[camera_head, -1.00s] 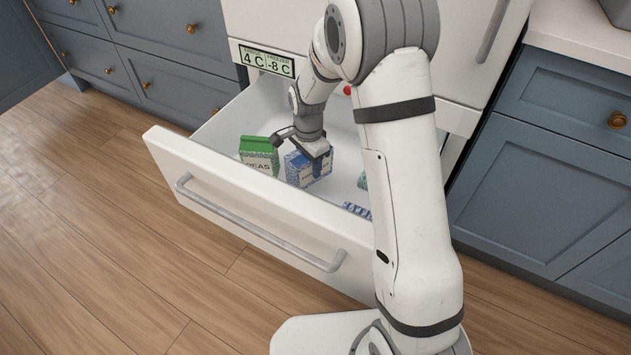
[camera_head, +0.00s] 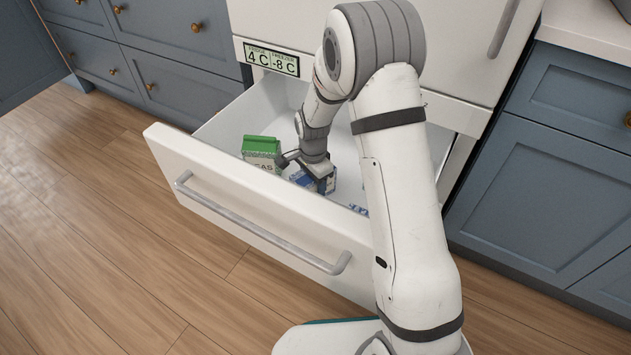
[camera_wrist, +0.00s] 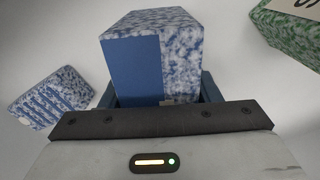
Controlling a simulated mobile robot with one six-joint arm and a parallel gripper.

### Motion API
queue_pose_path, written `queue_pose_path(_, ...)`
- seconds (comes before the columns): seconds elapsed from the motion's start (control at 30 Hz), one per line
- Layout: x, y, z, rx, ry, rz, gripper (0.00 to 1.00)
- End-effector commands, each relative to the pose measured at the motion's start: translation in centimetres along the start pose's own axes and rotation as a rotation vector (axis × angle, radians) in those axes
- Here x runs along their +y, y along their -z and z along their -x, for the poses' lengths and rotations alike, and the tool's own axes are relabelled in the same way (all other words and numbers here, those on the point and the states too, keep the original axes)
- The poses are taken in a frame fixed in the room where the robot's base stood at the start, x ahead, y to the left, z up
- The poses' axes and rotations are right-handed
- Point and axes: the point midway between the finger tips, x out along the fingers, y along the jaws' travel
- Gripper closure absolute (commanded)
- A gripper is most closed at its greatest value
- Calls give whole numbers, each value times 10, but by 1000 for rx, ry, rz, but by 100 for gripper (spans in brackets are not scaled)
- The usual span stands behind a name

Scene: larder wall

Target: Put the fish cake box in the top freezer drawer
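The top freezer drawer (camera_head: 225,195) is pulled open, its white front facing me. My gripper (camera_head: 318,172) is down inside it, fingers on both sides of a blue-and-white speckled box (camera_head: 324,187), which I take as the fish cake box. In the wrist view this box (camera_wrist: 180,45) sits between the fingers (camera_wrist: 160,95) with no clear gap. Its label is not readable now. The drawer front and my gripper hide part of it, and I cannot tell whether it touches the drawer floor.
A green peas box (camera_head: 262,152) stands close to its left. Another blue-and-white box (camera_head: 358,209), with large lettering, lies to its right, partly behind my arm; it also shows in the wrist view (camera_wrist: 48,98). Bare white drawer floor lies between the boxes.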

Motion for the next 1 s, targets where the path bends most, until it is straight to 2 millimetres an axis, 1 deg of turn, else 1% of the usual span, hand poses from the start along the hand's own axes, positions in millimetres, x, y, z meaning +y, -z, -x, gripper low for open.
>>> queue_pose_path(0.03,0,0,0,0,0,0,40)
queue_pose_path(0.17,0,0,0,0,0,0,29)
queue_pose_path(0.37,0,0,0,0,0,1,28)
queue_pose_path(0.47,0,0,4,0,1,1,28)
queue_pose_path(0.57,-1,0,16,1,2,1,28)
queue_pose_path(0.67,-1,0,36,1,3,1,28)
queue_pose_path(0.8,-1,0,68,1,4,1,28)
queue_pose_path(0.9,-1,0,89,1,3,1,28)
queue_pose_path(1.0,0,0,105,1,2,1,28)
